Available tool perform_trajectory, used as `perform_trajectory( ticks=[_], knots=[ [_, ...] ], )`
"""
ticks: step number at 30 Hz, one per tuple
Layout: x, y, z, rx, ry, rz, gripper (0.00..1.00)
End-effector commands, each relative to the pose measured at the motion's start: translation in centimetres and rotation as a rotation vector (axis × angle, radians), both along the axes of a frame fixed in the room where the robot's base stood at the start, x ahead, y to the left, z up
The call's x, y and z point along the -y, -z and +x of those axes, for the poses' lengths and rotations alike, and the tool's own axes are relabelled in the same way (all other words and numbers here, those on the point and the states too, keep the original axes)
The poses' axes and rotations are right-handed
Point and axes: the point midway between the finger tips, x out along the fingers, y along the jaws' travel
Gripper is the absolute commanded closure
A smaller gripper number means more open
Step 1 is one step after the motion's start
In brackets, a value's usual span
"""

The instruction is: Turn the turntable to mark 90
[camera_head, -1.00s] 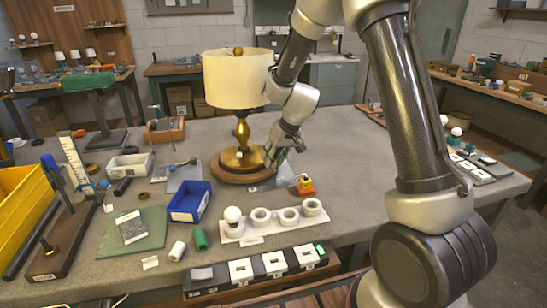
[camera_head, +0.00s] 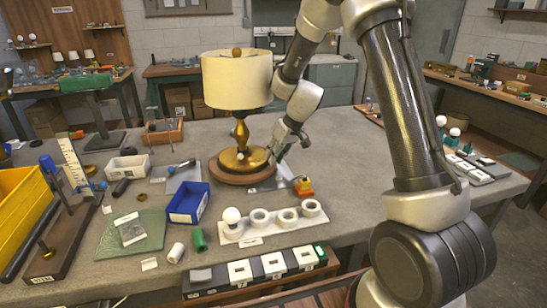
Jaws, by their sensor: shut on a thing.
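The turntable (camera_head: 232,179) is a round wooden disc on the grey workbench. A lamp (camera_head: 243,158) with a brass base and a cream shade (camera_head: 236,80) stands upright on it. My gripper (camera_head: 277,157) is at the right side of the turntable, low by its rim and beside the brass base. Its jaws are shut on a small part at the turntable's edge. The fingers hide that part, so its shape cannot be told. A small pale label lies at the front of the rim; its marks are too small to read.
An orange-and-yellow block (camera_head: 303,186) stands close to the right of the turntable. A white holder with rings (camera_head: 272,224) and a blue bin (camera_head: 188,203) are in front. A wooden tray (camera_head: 163,131) stands behind left. The bench right of my gripper is mostly clear.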

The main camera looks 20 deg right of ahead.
Motion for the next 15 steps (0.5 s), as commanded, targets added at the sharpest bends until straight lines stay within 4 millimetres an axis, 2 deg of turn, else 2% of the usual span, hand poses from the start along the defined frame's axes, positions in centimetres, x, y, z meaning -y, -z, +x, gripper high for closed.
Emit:
perform_trajectory(
  ticks=[15],
  knots=[
    [1.5,0.0,2.9,0.002,-0.256,0.001,1.00]
  ],
)
